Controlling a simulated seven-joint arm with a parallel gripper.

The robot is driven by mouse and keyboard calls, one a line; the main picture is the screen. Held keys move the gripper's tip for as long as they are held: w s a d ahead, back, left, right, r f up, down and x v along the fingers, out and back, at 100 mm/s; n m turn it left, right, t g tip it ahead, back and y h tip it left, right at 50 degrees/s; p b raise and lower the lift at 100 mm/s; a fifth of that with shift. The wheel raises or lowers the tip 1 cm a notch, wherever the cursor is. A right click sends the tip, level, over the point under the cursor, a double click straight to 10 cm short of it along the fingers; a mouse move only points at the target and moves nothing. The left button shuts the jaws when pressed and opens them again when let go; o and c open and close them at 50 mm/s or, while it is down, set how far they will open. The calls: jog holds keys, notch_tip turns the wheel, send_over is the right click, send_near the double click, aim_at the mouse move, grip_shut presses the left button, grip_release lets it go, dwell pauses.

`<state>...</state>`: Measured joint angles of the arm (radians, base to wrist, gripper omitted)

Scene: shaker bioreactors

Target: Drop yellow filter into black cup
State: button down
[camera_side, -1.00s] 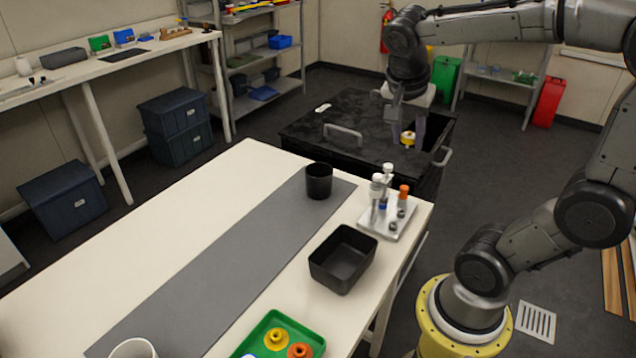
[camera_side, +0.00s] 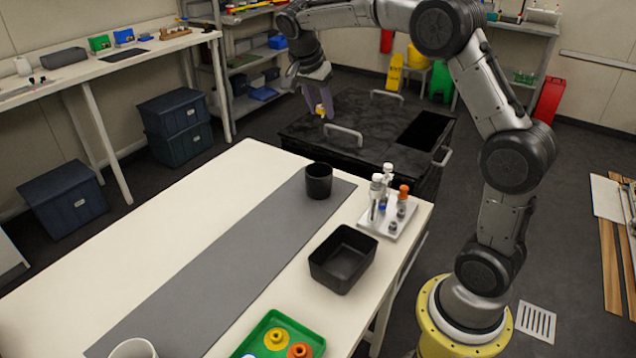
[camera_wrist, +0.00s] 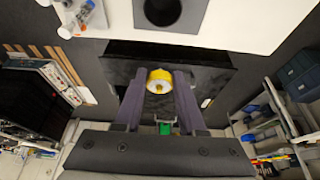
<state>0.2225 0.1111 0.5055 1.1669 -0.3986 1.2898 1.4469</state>
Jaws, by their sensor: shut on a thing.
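The yellow filter (camera_wrist: 159,81), a small disc with a white side, is held between the two fingers of my gripper (camera_wrist: 158,90) in the wrist view. In the side view the filter (camera_side: 321,110) shows at the tips of my gripper (camera_side: 324,104), in the air by the far-left part of the black chest. My gripper is shut on it. The black cup (camera_side: 319,181) stands upright on the far end of the grey strip on the table, nearer the camera than my gripper. It also shows at the top of the wrist view (camera_wrist: 181,20). Its inside is dark.
The black chest (camera_side: 340,146) with handles stands beyond the table. A rack (camera_side: 394,218) of vials stands right of the cup. A black bin (camera_side: 343,258) and a green tray (camera_side: 258,333) with yellow and orange parts are nearer. The table's left side is clear.

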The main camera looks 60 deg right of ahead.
notch_tip(320, 180, down, 10)
dwell(0.7)
jog(key=shift+s, duration=0.1)
jog(key=shift+c, duration=2.1)
grip_release()
jog(key=shift+r, duration=0.1)
jog(key=shift+r, duration=0.1)
jog(key=v, duration=1.3)
jog(key=shift+a+r, duration=0.2)
jog(key=shift+a, duration=0.05)
